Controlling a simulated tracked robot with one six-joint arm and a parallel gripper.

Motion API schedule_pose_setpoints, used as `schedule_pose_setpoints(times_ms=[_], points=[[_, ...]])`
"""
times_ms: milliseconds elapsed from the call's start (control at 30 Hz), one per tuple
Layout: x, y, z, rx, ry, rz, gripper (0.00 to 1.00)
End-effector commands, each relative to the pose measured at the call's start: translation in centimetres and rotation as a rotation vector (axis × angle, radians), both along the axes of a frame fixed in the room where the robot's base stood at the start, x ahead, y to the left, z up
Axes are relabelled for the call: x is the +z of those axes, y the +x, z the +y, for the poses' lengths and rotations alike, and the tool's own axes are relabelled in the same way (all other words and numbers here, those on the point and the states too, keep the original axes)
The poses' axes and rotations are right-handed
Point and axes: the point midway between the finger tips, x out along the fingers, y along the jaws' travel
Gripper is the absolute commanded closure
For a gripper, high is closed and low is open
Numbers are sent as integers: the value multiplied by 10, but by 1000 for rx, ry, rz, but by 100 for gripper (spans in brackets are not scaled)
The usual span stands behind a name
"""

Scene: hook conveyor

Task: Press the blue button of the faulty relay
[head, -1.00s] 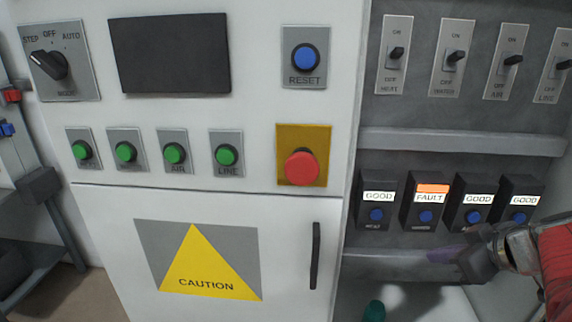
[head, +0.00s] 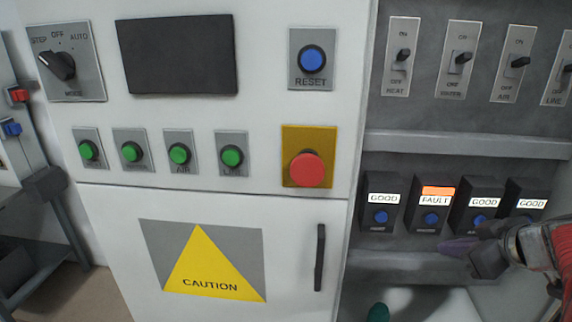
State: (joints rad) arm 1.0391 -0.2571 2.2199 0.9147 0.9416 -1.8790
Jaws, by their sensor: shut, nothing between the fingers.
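The faulty relay (head: 421,206) is the second from the left in a row of dark relay boxes at the right. Its orange lamp is lit above a white FAULT sign. Its round blue button (head: 431,218) is on the lower front and fully visible. My gripper (head: 450,247) is shut and empty, just below and slightly right of that button. Its purplish fingertips appear apart from the button in the picture, but the depth gap is hard to judge. My wrist covers the lower part of the rightmost relays.
GOOD relays stand on both sides: one on the left (head: 378,205) and two on the right, close together. A grey ledge (head: 460,147) runs above them, under a row of switches. The white cabinet (head: 330,215) with the red button (head: 307,170) stands left.

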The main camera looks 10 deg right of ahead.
Motion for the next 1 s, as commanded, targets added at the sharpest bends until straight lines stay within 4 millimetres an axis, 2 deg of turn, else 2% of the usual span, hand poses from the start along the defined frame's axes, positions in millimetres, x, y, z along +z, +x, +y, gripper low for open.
schedule_pose_setpoints(times_ms=[500, 700, 1000], points=[[0, 51, -14, 3, 0, 1, 100], [0, 59, -16, 3, 0, 0, 100], [0, 59, -16, 4, -1, 0, 100]])
